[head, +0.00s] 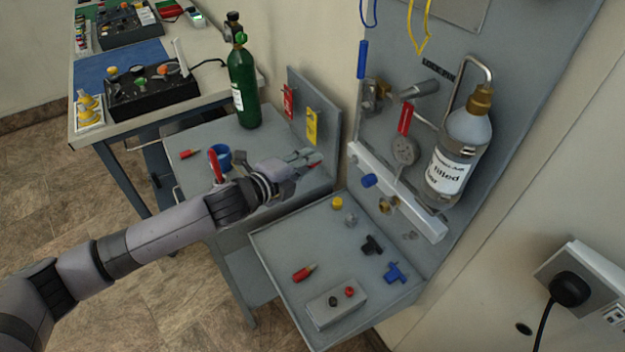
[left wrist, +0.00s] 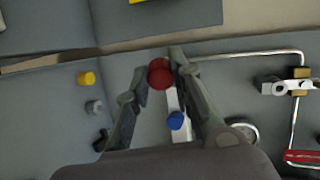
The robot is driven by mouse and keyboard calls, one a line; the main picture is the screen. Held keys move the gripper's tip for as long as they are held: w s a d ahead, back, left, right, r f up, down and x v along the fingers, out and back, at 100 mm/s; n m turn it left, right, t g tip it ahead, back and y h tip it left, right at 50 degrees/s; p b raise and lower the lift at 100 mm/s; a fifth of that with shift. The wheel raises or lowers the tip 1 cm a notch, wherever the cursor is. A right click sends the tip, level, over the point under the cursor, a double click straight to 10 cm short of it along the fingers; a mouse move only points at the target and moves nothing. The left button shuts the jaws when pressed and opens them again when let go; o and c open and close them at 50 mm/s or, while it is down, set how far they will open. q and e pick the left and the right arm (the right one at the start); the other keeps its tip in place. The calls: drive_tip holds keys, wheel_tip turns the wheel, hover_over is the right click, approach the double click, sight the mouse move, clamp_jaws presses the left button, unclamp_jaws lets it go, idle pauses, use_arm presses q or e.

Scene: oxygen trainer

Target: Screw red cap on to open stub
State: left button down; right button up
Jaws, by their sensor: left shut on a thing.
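My left gripper (head: 313,157) is shut on a red cap (left wrist: 160,73), held between its fingertips. The gripper is in the air left of the wall panel, apart from the white bar (head: 420,219) there. The bar carries a blue cap (head: 369,180) and a brass fitting (head: 388,205). In the left wrist view the bar lies partly hidden behind the fingers, with the blue cap (left wrist: 176,120) below the red one. I cannot tell which fitting is the open stub. My right gripper is not in view.
A filled bottle (head: 459,150) and gauge (head: 404,150) are on the panel. A green cylinder (head: 243,85) stands behind.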

use_arm(q)
drive_tip(key=m+h, duration=0.1)
drive_tip(key=f+m+h, duration=0.1)
drive_tip(key=h, duration=0.1)
drive_tip(key=shift+d+f+g+b, duration=0.1)
drive_tip(key=shift+d+g+b, duration=0.15)
drive_tip(key=shift+g+b, duration=0.05)
drive_tip(key=s+m+h, duration=0.1)
drive_tip(key=s+d+f+m+g+h, duration=0.1)
drive_tip(key=h, duration=0.1)
drive_tip(key=shift+f+b, duration=0.1)
drive_tip(key=shift+b, duration=0.25)
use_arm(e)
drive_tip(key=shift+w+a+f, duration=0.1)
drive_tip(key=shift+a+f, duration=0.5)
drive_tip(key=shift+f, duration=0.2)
use_arm(q)
drive_tip(key=shift+b+x, duration=1.25)
drive_tip(key=shift+x, duration=1.7)
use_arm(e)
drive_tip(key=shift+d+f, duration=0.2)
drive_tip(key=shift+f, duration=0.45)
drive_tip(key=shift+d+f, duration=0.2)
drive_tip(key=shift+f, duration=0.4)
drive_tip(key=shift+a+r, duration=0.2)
